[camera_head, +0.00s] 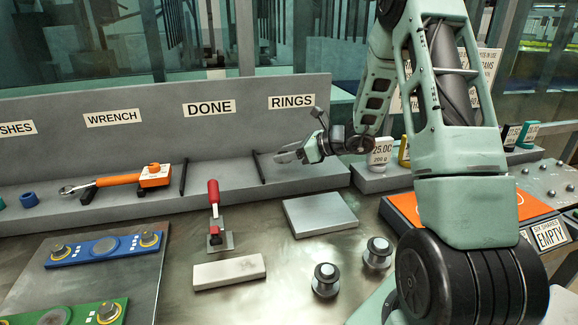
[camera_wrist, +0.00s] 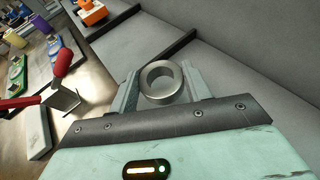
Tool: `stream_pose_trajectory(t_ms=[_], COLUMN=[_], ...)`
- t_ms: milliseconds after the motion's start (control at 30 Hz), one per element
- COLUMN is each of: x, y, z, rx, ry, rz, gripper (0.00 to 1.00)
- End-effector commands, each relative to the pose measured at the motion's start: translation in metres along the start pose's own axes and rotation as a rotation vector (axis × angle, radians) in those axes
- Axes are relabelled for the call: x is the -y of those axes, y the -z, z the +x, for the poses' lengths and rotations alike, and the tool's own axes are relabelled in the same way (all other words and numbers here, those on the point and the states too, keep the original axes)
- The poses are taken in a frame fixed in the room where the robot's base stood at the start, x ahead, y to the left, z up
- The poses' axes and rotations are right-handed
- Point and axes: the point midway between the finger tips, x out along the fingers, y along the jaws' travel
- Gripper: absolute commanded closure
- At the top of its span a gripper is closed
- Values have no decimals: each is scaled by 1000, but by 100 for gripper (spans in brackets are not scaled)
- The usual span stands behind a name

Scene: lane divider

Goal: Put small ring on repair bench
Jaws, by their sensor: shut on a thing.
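My gripper (camera_head: 288,153) is shut on a small silver-grey metal ring (camera_wrist: 160,99). The ring shows clearly between the fingers in the wrist view, with its hole facing the camera. In the head view the gripper is over the grey ledge below the RINGS label (camera_head: 292,102), just right of a black divider bar (camera_head: 259,168); the ring is hard to make out there. I cannot tell the gap between the ring and the ledge. The repair bench (camera_head: 180,262) is the metal worktop in front of the ledge.
On the bench are a red-handled clamp (camera_head: 214,205), a pale block (camera_head: 229,271), a flat grey plate (camera_head: 320,214) and two metal knobs (camera_head: 326,279). An orange wrench (camera_head: 125,180) lies on the ledge. A blue board (camera_head: 104,248) is at left. Bare worktop lies between them.

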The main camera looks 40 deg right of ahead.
Motion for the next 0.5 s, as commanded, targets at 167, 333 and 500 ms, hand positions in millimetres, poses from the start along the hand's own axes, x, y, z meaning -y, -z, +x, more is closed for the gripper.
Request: stream_pose_trajectory(t_ms=[167,333,500], x=[0,0,0], y=[14,35,37], z=[6,15,15], rx=[-1,-1,1], ry=[-2,-2,-1], rz=[1,0,-3], gripper=[78,78,78])
